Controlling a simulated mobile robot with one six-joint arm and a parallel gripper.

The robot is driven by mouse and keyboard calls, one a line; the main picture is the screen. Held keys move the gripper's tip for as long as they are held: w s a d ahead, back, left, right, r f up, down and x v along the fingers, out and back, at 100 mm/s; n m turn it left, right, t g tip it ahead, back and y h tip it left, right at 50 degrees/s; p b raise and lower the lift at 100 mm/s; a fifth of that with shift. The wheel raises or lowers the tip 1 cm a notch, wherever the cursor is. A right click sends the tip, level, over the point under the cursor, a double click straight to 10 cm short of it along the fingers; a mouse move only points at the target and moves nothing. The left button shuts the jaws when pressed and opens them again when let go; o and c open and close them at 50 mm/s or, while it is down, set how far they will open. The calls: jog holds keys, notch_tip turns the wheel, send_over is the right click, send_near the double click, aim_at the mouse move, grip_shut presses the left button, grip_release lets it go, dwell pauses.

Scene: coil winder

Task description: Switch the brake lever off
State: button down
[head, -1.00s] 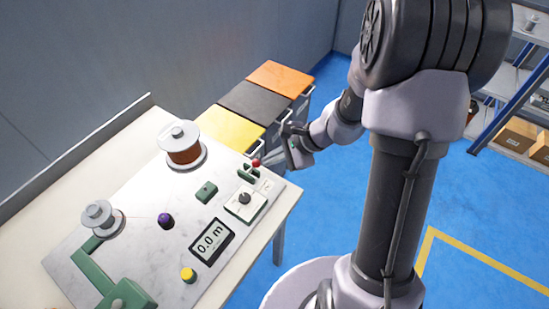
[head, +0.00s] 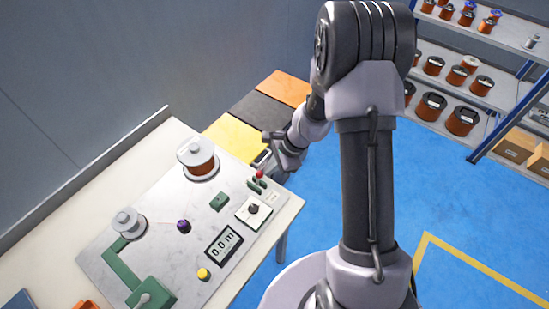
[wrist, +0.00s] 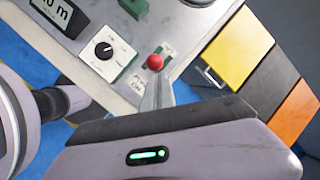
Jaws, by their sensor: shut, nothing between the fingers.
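The brake lever is a small green lever with a red ball knob (head: 260,174) at the right back corner of the winder's plate. The knob also shows in the wrist view (wrist: 155,62), just beyond my fingertips, with small labels beside its green base. My gripper (head: 268,160) is right beside the lever in the head view. In the wrist view my gripper (wrist: 157,85) has its fingers together, pointing at the knob, with nothing held. I cannot tell whether the fingers touch the knob. The lever's stem is partly hidden by the knob and fingers.
A white dial box (head: 254,211), a display reading 0.0 m (head: 224,243) and a yellow button (head: 203,273) sit near the lever. A copper spool (head: 198,160) stands at the back. Drawer cabinets with a yellow top (head: 232,137), black and orange tops stand beyond the table.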

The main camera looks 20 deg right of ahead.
jog(key=w+a+g+p, duration=0.1)
jog(key=p, duration=0.3)
jog(key=w+g+h+p, duration=0.1)
jog(key=p, duration=0.3)
jog(key=shift+w+a+r+h, duration=0.25)
jog(key=shift+a+r+h, duration=0.05)
jog(key=shift+a+r, duration=0.1)
jog(key=shift+r, duration=0.1)
jog(key=shift+r+p, duration=0.65)
jog(key=shift+r, duration=0.1)
